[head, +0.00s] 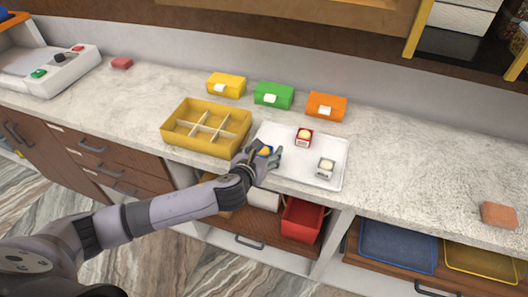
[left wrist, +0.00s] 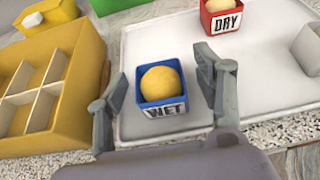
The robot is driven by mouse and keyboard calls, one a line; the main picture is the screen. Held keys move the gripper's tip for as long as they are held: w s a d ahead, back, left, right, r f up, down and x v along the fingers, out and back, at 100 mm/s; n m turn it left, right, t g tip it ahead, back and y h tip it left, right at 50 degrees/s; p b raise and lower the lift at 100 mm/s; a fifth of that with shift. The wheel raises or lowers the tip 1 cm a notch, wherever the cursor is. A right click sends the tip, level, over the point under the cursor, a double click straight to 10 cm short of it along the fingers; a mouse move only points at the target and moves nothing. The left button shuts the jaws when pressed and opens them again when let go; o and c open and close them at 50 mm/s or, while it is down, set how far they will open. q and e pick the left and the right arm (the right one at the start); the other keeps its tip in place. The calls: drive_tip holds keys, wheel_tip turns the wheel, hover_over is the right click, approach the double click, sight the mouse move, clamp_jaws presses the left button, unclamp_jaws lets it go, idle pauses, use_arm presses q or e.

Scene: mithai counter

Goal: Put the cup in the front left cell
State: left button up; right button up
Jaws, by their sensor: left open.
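A blue cup (left wrist: 163,92) marked WET holds a yellow ball and stands upright on the white tray (head: 300,165). My left gripper (left wrist: 167,75) is open, with one finger on each side of the blue cup. In the head view the left gripper (head: 266,153) partly covers the blue cup. A red cup (head: 303,138) marked DRY and a whitish cup (head: 325,168), both holding pale balls, also stand on the tray. The yellow divided box (head: 190,142) is left of the tray; the cells that show are empty. My right gripper is not in view.
Yellow (head: 226,85), green (head: 273,95) and orange (head: 326,106) boxes with white labels stand behind. A white device (head: 50,70) is at the far left, and a brownish block (head: 499,215) at the right. The counter right of the tray is mostly clear.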

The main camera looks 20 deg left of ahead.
use_arm(q)
drive_tip(key=shift+w+f, duration=0.1)
drive_tip(key=shift+w, duration=0.1)
drive_tip(key=shift+c, duration=0.4)
drive_tip(key=c, duration=1.3)
wheel_tip(320, 180, up, 20)
drive_tip(key=shift+n+y, duration=0.4)
drive_tip(key=shift+y, duration=0.1)
drive_tip(key=s+r, duration=0.2)
drive_tip(key=s+a+r, duration=0.1)
drive_tip(key=s, duration=0.2)
drive_tip(key=s+a+r, duration=0.1)
drive_tip(key=s+r, duration=0.1)
drive_tip(key=shift+s+r, duration=0.3)
drive_tip(key=shift+s, duration=0.1)
